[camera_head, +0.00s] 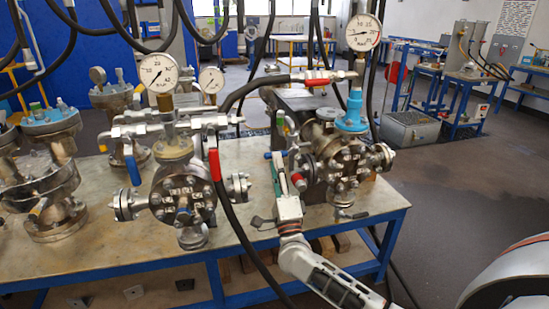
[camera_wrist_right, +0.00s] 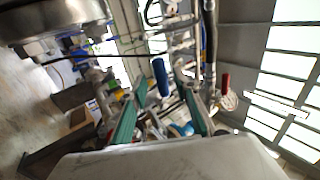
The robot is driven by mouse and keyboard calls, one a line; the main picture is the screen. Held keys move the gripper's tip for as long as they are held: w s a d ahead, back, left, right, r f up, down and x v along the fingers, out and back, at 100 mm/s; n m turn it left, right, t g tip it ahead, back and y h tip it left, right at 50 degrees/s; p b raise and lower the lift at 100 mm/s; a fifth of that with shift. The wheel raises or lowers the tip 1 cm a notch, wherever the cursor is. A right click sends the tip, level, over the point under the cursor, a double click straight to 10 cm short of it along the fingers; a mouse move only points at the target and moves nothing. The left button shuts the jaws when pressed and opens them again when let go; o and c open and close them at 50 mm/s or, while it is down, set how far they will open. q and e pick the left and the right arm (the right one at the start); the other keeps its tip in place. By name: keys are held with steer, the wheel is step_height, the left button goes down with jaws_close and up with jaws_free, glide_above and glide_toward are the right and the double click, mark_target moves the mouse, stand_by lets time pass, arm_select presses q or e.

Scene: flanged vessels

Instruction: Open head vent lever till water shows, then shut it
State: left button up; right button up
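A flanged vessel (camera_head: 343,160) with a blue top fitting and a pressure gauge (camera_head: 363,33) stands at the right of the bench. A small blue lever handle (camera_head: 268,155) shows at its left side, by my right gripper (camera_head: 279,168). In the right wrist view, a blue lever handle (camera_wrist_right: 160,77) lies in the gap between the green-padded fingers of the right gripper (camera_wrist_right: 162,88). The fingers are apart and do not look closed on it; contact cannot be told. A red-handled lever (camera_head: 316,82) is on the upper pipe. I see no water. My left gripper is out of view.
A second flanged vessel (camera_head: 178,185) with a gauge, a red handle (camera_head: 215,165) and a blue handle (camera_head: 132,170) stands to the left. A black hose (camera_head: 236,222) hangs across the bench (camera_head: 105,248) front. More vessels crowd the left end.

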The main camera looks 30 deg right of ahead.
steer(key=v, duration=0.8)
steer(key=shift+s+f, duration=0.2)
steer(key=shift+s, duration=0.05)
steer(key=shift+a, duration=0.1)
steer(key=s+a+f+n+g+y, duration=0.2)
steer(key=s+a+f+n+y, duration=0.35)
steer(key=a+f+n, duration=0.2)
steer(key=s+a+f+n+g+y, duration=0.35)
steer(key=a+f+n+y, duration=0.25)
steer(key=f+n, duration=0.25)
steer(key=s+f+n+g+h, duration=0.2)
steer(key=s+f+n+g, duration=0.5)
steer(key=s+f, duration=1)
steer(key=n, duration=0.2)
steer(key=shift+s+f+n+g, duration=0.25)
steer(key=shift+s+n+g, duration=0.1)
steer(key=shift+s+n, duration=0.05)
